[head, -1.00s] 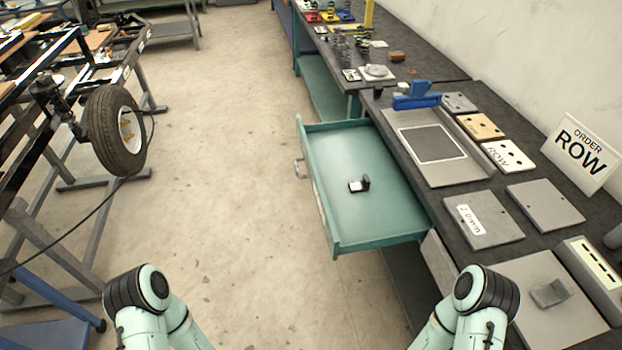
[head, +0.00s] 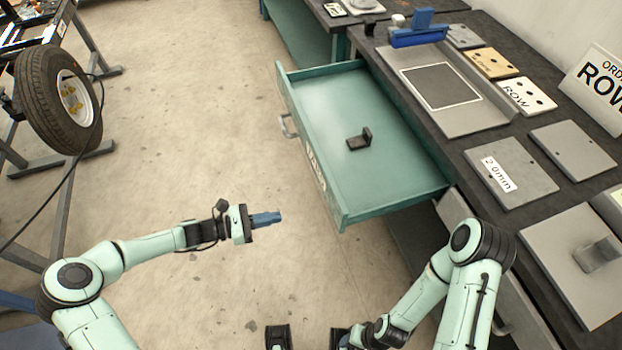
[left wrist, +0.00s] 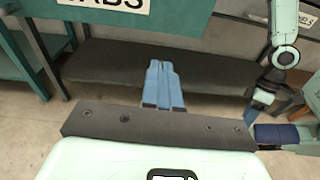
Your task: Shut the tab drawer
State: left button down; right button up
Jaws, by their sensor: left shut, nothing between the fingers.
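The teal tab drawer (head: 400,150) stands pulled out from under the bench in the head view, with a metal handle (head: 286,126) on its front. A small dark L-shaped part (head: 359,139) lies inside it. In the left wrist view the drawer front (left wrist: 180,18) with a label ending in "ABS" shows at the top. My left gripper (head: 278,217) is shut and empty, to the left of the drawer's near front corner and apart from it. Its blue fingers (left wrist: 165,85) are together in the left wrist view. My right gripper is mostly hidden at the head view's bottom edge.
The dark bench (head: 450,140) runs along the right with flat plates, a grey tray (head: 490,95), a blue block tool (head: 418,30) and an order sign (head: 600,85). A wheel (head: 58,100) on a frame stands at left. The floor (head: 210,120) between is clear.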

pick_arm(q)
notch_tip(320, 180, up, 3)
jog(key=w+a+t+h, duration=0.1)
jog(key=w+a, duration=0.1)
jog(key=w, duration=0.1)
jog(key=b, duration=0.1)
send_near(325, 187)
jog(key=shift+n, duration=0.4)
jog(key=x, duration=0.7)
jog(key=shift+w+f, duration=0.15)
jog(key=shift+f, duration=0.15)
pick_arm(e)
jog(key=shift+w+a+f, duration=0.1)
jog(key=shift+w+f, duration=0.3)
jog(key=shift+f, duration=0.25)
